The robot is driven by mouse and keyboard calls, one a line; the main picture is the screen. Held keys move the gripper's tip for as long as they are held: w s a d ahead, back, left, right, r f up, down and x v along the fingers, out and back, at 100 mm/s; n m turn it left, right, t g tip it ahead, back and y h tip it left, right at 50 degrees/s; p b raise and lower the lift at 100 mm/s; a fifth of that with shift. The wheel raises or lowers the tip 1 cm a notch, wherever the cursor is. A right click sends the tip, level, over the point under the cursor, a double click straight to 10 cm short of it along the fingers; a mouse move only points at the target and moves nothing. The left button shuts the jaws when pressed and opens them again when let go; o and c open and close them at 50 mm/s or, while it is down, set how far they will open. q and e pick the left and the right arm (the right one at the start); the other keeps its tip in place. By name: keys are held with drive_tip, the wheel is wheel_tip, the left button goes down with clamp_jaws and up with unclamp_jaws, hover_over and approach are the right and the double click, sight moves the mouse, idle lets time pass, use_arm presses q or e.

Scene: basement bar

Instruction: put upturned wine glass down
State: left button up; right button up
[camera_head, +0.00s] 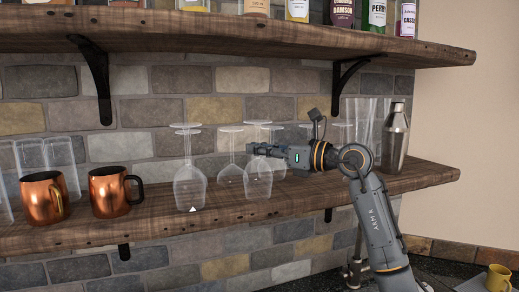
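Several clear upturned wine glasses are on the lower wooden shelf (140,228). One upturned wine glass (258,182) is at my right gripper (254,149), its bowl hanging down at the shelf's front part. The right gripper reaches in from the right, and its fingers look closed across this glass's stem. Whether the rim touches the shelf is hard to tell. Another upturned wine glass (190,187) stands to the left, with a small white triangle mark at its rim. A further upturned glass (230,172) stands between them, farther back. My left gripper is out of view.
Two copper mugs (108,192) (42,198) and tall clear glasses (62,165) fill the left of the shelf. A metal shaker (394,140) and tall glasses stand at the right. An upper shelf (230,32) with bottles overhangs. A yellow cup (498,278) sits lower right.

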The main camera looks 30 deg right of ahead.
drive_tip(key=o, duration=0.3)
drive_tip(key=shift+o, duration=0.2)
drive_tip(key=shift+r, duration=0.1)
drive_tip(key=b+v, duration=0.6)
drive_tip(key=v, duration=0.6)
drive_tip(key=shift+r, duration=0.15)
